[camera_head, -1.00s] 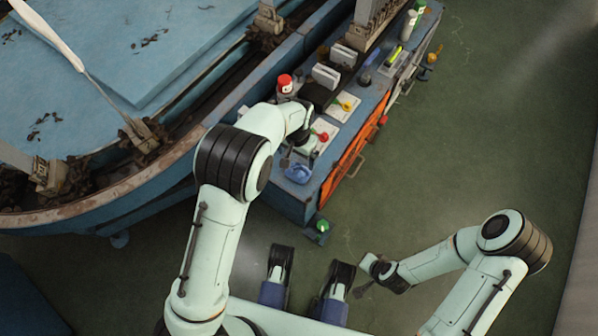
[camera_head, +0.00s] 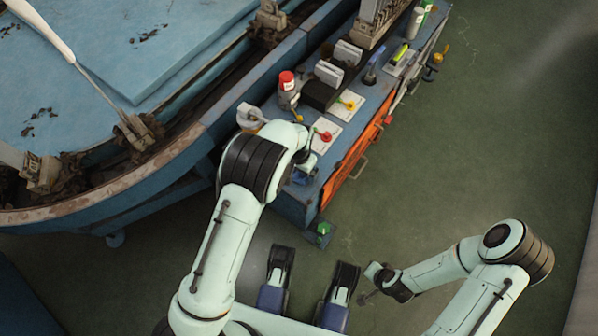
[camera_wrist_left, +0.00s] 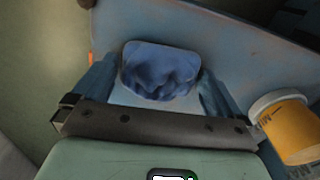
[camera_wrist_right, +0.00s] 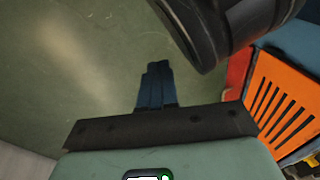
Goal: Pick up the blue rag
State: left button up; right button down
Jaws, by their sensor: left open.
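The crumpled blue rag (camera_wrist_left: 158,72) lies on the blue-grey bench top in the left wrist view, between the two spread fingers of my left gripper (camera_wrist_left: 155,84). The gripper is open, with one finger on each side of the rag; I cannot tell whether they touch it. In the head view only a bit of the rag (camera_head: 301,178) shows below my left wrist, and the left fingers are hidden. My right gripper (camera_head: 368,292) is away from the bench, low over the green floor. Its fingers (camera_wrist_right: 155,84) are together and empty in the right wrist view.
An orange container with a white rim (camera_wrist_left: 285,125) stands close to my left gripper. A red-capped bottle (camera_head: 287,83), red knob (camera_head: 325,136) and yellow knob (camera_head: 350,105) are farther along the bench. The orange slatted front (camera_wrist_right: 285,100) faces open floor.

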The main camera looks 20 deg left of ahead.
pick_arm(q)
jog(key=c, duration=0.8)
jog(key=shift+r, duration=0.15)
pick_arm(e)
jog(key=shift+r, duration=0.1)
pick_arm(q)
jog(key=shift+r, duration=0.3)
notch_tip(320, 180, up, 6)
jog(key=shift+f+p, duration=0.15)
jog(key=shift+p, duration=0.9)
notch_tip(320, 180, up, 14)
jog(key=p, duration=0.3)
jog(key=shift+f, duration=0.2)
pick_arm(e)
jog(key=s+a+r+y, duration=0.1)
jog(key=s+a+r, duration=0.2)
jog(key=r, duration=0.4)
jog(key=shift+s+a+n+g, duration=0.25)
jog(key=shift+a+n+g, duration=0.1)
jog(key=shift+n+g, duration=0.05)
